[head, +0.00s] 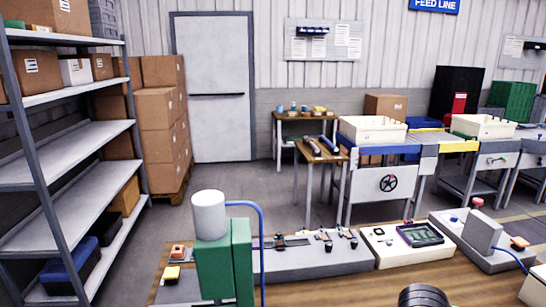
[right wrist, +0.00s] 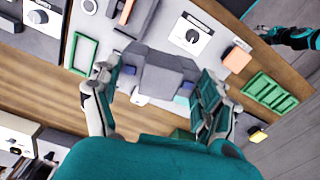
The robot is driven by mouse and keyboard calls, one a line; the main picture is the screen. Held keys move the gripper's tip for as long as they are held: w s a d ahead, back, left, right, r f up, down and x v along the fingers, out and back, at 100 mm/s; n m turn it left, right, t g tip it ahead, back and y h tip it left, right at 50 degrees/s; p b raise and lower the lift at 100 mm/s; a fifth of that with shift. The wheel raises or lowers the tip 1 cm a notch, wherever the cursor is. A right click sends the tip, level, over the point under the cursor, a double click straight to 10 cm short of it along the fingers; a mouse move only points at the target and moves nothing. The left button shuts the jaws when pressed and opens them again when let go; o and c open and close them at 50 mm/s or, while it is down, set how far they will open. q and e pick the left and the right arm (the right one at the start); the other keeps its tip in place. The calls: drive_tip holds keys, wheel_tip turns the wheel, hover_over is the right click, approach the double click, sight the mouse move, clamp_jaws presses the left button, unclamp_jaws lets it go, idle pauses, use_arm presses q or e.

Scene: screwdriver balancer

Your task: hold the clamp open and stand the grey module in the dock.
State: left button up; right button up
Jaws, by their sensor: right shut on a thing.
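In the right wrist view my right gripper (right wrist: 156,92) has its two fingers on either side of a grey block (right wrist: 155,72), which looks like the grey module, and is shut on it. The block is over the light panels of the bench. What is below it is partly hidden. A dark and teal part at the upper right looks like my left gripper (right wrist: 285,36); its jaws are too unclear to read. Neither gripper is clearly seen in the head view. I cannot pick out the clamp or the dock with certainty in either view.
In the head view a green box with a white cylinder (head: 209,216) and blue hose stands at the front. The wrist view shows a dial panel (right wrist: 193,36) and orange block (right wrist: 237,58).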

drive_tip(key=r+m, duration=0.1)
drive_tip(key=m, duration=0.1)
drive_tip(key=a+r+m, duration=0.1)
drive_tip(key=m, duration=0.1)
drive_tip(key=shift+w+r, duration=0.1)
drive_tip(key=shift+r, duration=0.15)
